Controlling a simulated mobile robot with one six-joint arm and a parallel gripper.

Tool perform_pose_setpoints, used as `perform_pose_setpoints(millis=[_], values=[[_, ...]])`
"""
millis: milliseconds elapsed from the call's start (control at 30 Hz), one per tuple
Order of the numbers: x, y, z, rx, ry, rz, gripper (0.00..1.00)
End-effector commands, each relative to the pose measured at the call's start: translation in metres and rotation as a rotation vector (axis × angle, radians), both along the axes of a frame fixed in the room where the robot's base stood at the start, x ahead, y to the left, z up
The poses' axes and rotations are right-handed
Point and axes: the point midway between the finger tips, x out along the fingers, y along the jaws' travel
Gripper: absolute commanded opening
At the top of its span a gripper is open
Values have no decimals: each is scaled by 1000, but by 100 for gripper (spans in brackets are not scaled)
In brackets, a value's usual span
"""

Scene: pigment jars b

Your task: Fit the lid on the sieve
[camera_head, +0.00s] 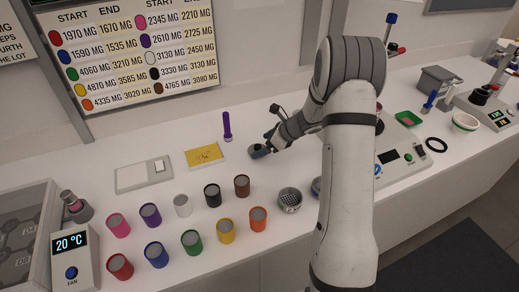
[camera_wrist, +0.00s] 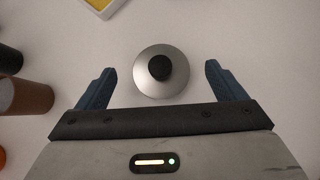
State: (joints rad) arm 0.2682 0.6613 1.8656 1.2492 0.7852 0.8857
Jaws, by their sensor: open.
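A round silver lid (camera_wrist: 148,84) with a black knob (camera_wrist: 160,68) lies on the white counter in the wrist view. My gripper (camera_wrist: 158,70) is open, with one blue finger on each side of the lid and a gap to both. In the head view my gripper (camera_head: 262,150) is low over the counter, and I cannot clearly make out the lid there. The sieve (camera_head: 290,200), a round metal cup with a perforated wall, stands on the counter in front of my gripper, right of the orange jar.
Several coloured jars, including orange (camera_head: 258,219) and brown (camera_head: 242,186), stand in two rows to the left. A balance (camera_head: 400,150) stands right of my arm.

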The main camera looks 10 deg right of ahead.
Motion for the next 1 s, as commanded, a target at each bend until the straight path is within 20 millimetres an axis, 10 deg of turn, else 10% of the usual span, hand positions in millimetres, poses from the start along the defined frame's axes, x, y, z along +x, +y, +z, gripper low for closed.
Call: perform_pose_setpoints(millis=[500, 1000], values=[[15, 21, -25, -2, -1, 3, 90], [15, 21, -24, -2, -1, 4, 50]])
